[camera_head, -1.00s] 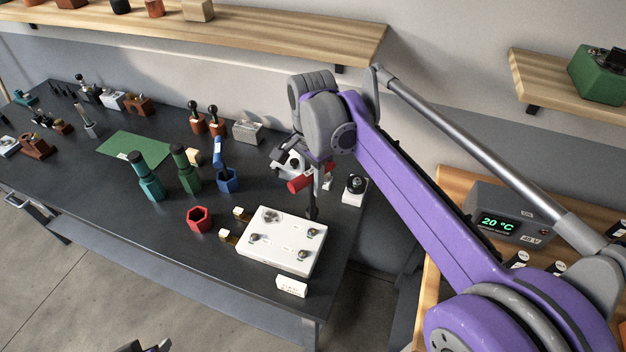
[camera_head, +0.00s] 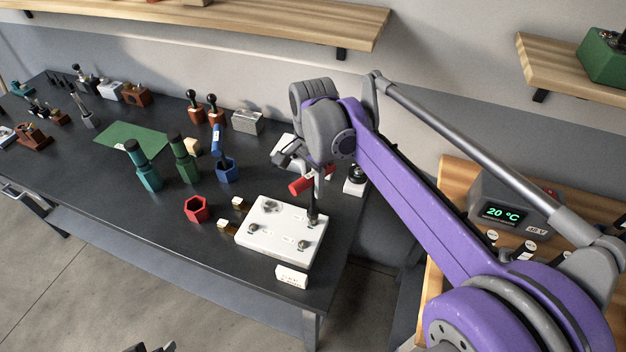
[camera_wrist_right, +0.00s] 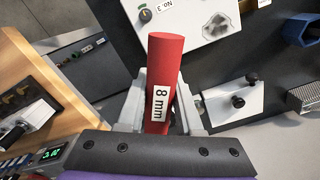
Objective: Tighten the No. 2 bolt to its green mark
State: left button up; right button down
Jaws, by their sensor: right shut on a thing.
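My right gripper (camera_head: 318,180) is shut on the red tool (camera_head: 300,186), marked 8 mm in the right wrist view (camera_wrist_right: 163,65). Its dark lower end (camera_head: 313,214) points down at the far right corner of the white plate (camera_head: 262,250) and covers the bolt there. I cannot tell whether it is seated on that bolt. Two other bolts show, at the near right (camera_head: 304,244) and left (camera_head: 252,230). The plate's numbers are too small in the head view; the wrist view shows No. 3 by a bolt (camera_wrist_right: 145,15). Dark tips at the bottom edge may be my left gripper (camera_head: 150,347).
An empty red hexagonal holder (camera_head: 196,208) stands left of the plate. Teal (camera_head: 148,172), green (camera_head: 185,165) and blue (camera_head: 227,172) tools stand in holders farther back. A white label block (camera_head: 292,277) is at the plate's near edge. A display (camera_head: 501,213) reads 20 °C.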

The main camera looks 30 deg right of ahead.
jog(key=shift+f+b, duration=0.85)
jog(key=shift+f, duration=0.7)
dwell(0.5)
jog(key=m, duration=0.6)
jog(key=shift+m, duration=0.4)
jog(key=m, duration=0.7)
jog(key=shift+n, duration=0.5)
jog(key=shift+r, duration=0.1)
